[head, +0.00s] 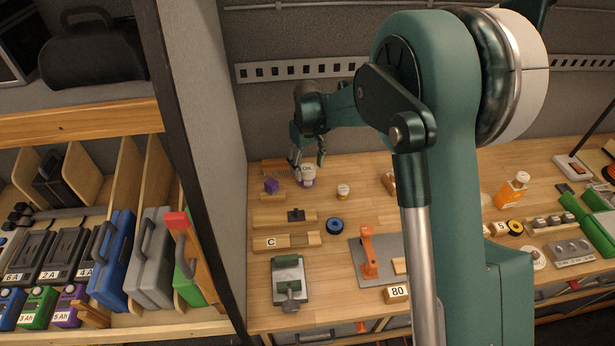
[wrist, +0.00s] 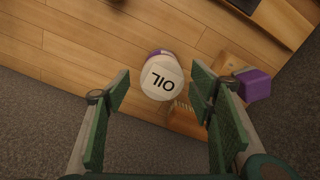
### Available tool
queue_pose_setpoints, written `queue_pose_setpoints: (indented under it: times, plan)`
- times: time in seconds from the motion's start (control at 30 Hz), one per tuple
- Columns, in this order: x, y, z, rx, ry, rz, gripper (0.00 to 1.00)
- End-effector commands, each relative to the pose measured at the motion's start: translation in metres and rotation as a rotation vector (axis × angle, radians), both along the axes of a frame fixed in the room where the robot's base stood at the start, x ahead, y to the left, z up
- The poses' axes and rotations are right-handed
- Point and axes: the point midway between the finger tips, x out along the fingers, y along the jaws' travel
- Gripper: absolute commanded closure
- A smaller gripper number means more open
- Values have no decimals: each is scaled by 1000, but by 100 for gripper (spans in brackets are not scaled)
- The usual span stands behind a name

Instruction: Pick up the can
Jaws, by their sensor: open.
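The can (head: 307,175) has a pale lid marked OIL and a purple-and-white body. It stands upright at the back left of the wooden bench. In the wrist view the can (wrist: 162,77) shows from above, lid toward the camera. My gripper (head: 307,160) is right over the can in the head view. In the wrist view my gripper (wrist: 163,98) is open, with green-padded fingers to the left and right of the can. The can appears just beyond the fingertips; I cannot tell the exact height gap. No contact shows.
A purple block (wrist: 254,84) sits close to the right finger, beside a wooden piece (wrist: 190,117). The purple block also shows in the head view (head: 271,186). A small jar (head: 343,191) stands right of the can. A grey partition (head: 205,120) bounds the bench on the left.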

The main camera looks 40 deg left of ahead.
Motion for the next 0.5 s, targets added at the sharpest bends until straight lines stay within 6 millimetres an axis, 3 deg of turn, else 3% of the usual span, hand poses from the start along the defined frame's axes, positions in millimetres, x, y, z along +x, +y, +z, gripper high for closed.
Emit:
queue_pose_setpoints:
  times: [0.3,0.5]
  plan:
    - [-3,1,-33,0,0,0,46]
    - [-3,0,-46,0,0,0,46]
